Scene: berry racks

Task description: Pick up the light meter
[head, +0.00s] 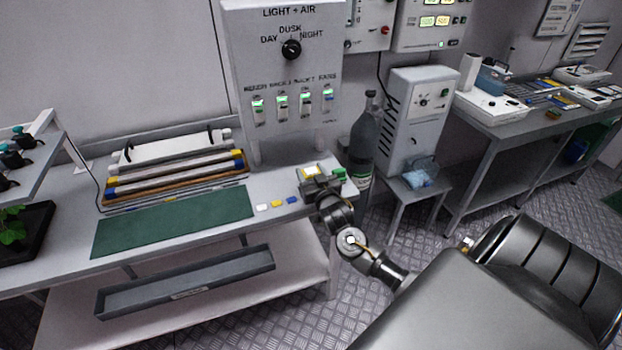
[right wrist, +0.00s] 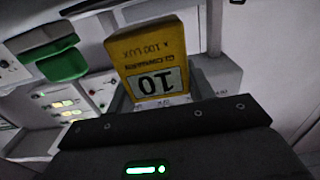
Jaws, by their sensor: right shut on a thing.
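The light meter (right wrist: 156,62) is a yellow box with a pale display reading 10 and "x 100 LUX"; it appears upside down in the right wrist view. In the head view the light meter (head: 311,170) shows small and yellow-white at the right end of the bench. My right gripper (head: 316,182) is shut on it, and the gripper hides its lower part. I cannot tell whether the meter still touches the bench. My left gripper is in neither view.
A green block (head: 339,174) is close beside my right gripper. A dark bottle (head: 366,140) stands just right of the bench. The light and air panel (head: 281,75) rises behind. White, yellow and blue tags lie by the green mat (head: 175,222).

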